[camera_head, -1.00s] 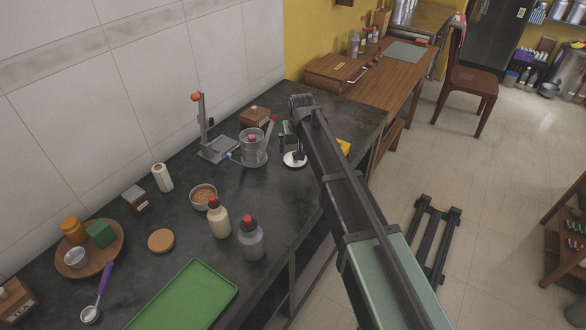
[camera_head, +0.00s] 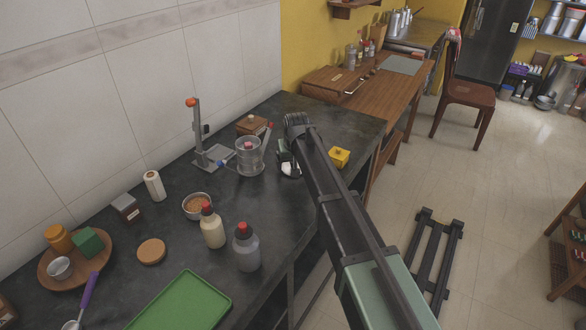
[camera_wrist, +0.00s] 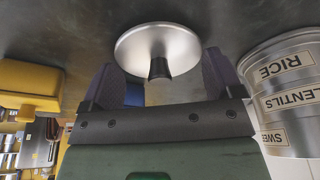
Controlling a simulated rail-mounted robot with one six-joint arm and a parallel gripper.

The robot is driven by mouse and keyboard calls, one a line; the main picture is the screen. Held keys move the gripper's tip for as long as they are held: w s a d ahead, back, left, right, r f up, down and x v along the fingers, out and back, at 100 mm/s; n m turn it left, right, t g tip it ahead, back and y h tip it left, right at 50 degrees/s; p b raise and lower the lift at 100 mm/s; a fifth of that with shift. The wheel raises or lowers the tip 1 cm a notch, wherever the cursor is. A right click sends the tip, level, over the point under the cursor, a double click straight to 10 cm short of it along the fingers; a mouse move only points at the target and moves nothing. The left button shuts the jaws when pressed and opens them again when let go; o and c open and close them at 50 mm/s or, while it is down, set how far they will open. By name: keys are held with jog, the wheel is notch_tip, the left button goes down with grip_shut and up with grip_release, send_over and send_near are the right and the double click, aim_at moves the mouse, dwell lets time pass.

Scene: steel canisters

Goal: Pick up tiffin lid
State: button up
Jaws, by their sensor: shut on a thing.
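The tiffin lid (camera_wrist: 140,46) is a round silver disc with a black knob (camera_wrist: 159,68). In the wrist view it lies ahead of my gripper (camera_wrist: 160,82), with the knob between the two purple-grey fingers. I cannot tell whether the lid touches the counter.
A steel canister (camera_wrist: 290,85) labelled RICE and LENTILS stands close on the right in the wrist view; it also shows in the head view (camera_head: 250,158). A yellow box (camera_head: 339,157) sits right of my arm. Two red-capped bottles (camera_head: 213,230) (camera_head: 246,250) stand nearer. A green tray (camera_head: 180,303) lies in front.

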notch_tip(320, 180, up, 20)
jog(key=p, duration=2)
jog(key=b, duration=0.4)
send_over(248, 143)
jog(key=f, duration=0.3)
jog(key=shift+s+f+n, duration=0.2)
jog(key=shift+f+n, duration=0.2)
jog(key=shift+w+a+r+m, duration=0.1)
jog(key=shift+w+m, duration=0.05)
jog(key=shift+m, duration=0.15)
notch_tip(248, 143, down, 6)
jog(key=b, duration=0.5)
jog(key=shift+r, duration=0.25)
jog(key=shift+f+b, duration=0.5)
